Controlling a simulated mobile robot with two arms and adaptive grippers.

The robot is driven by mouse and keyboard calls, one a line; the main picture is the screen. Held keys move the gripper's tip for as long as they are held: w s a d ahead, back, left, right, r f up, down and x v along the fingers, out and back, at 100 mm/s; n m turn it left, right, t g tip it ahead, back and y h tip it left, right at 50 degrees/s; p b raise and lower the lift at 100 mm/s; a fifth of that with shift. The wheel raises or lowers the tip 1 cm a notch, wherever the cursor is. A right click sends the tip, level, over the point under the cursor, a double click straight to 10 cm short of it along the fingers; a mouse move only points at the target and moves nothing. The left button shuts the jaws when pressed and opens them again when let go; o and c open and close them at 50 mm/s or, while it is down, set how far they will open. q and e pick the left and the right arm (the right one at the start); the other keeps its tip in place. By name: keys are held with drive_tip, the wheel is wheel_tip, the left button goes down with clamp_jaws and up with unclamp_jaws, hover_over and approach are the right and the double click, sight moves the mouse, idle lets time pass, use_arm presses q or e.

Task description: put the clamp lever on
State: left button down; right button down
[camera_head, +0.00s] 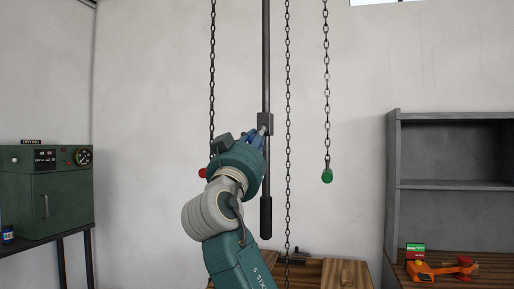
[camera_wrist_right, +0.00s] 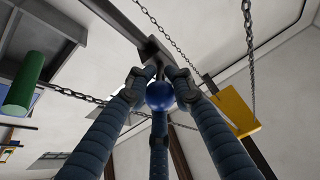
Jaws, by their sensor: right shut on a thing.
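The clamp lever shows in the right wrist view as a blue ball knob (camera_wrist_right: 160,96) on a short stem. The stem meets a dark clamp block (camera_wrist_right: 153,50). In the head view this block (camera_head: 265,122) sits on a vertical dark rod (camera_head: 266,60) with a thick black grip (camera_head: 266,217) at its lower end. My right gripper (camera_head: 259,134) is up at the block; its blue fingers (camera_wrist_right: 158,82) are closed around the knob. My wrist hides part of the rod, and the lever's angle is unclear in the head view. My left gripper is not in view.
Chains hang on both sides of the rod, one ending in a green handle (camera_head: 327,176); a red knob (camera_head: 202,173) shows left of my wrist. A green dryer box (camera_head: 45,190) stands left. A grey shelf (camera_head: 450,185) and an orange tool (camera_head: 422,271) are at right.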

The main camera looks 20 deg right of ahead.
drive_tip(key=shift+w+f, duration=0.15)
drive_tip(key=shift+f, duration=0.2)
drive_tip(key=c, duration=1.5)
unclamp_jaws()
drive_tip(key=v, duration=1.2)
drive_tip(key=shift+r, duration=0.1)
